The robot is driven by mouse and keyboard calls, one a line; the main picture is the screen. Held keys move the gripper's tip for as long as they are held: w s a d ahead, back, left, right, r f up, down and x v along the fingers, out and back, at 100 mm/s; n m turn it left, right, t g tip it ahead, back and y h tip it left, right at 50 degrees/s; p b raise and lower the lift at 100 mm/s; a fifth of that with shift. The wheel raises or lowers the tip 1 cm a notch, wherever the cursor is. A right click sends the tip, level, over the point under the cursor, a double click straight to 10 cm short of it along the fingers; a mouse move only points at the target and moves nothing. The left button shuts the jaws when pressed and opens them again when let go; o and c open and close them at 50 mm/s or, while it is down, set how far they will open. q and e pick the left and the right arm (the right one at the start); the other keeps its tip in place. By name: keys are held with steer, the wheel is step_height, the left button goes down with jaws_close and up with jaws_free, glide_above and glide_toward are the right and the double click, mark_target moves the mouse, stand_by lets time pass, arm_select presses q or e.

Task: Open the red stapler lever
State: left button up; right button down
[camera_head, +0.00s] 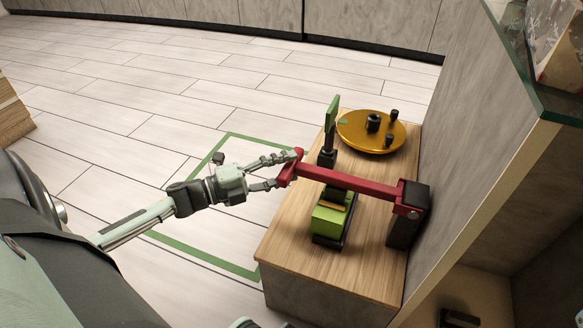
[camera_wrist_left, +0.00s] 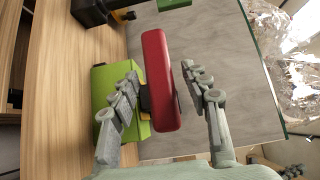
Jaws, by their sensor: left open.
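The red stapler lever (camera_head: 350,181) is a long red bar joined to a black post (camera_head: 406,226) at the right of the wooden counter. It runs left above a green and black block (camera_head: 330,220) and ends in a red crosswise handle (camera_head: 287,170). My left gripper (camera_head: 279,171) is at this handle, with its fingers on either side. In the left wrist view the handle (camera_wrist_left: 163,80) stands between the two spread fingers, with a visible gap to the right finger. Contact with the left finger is unclear. My right gripper is out of view.
A round golden tray (camera_head: 365,147) with small black pieces lies at the counter's back. A black stand with an upright green paddle (camera_head: 331,115) is left of it. A grey wall (camera_head: 470,130) closes the right side. The tiled floor at left is open.

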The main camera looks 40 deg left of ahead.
arm_select(q)
steer(key=shift+x, duration=0.8)
jaws_close()
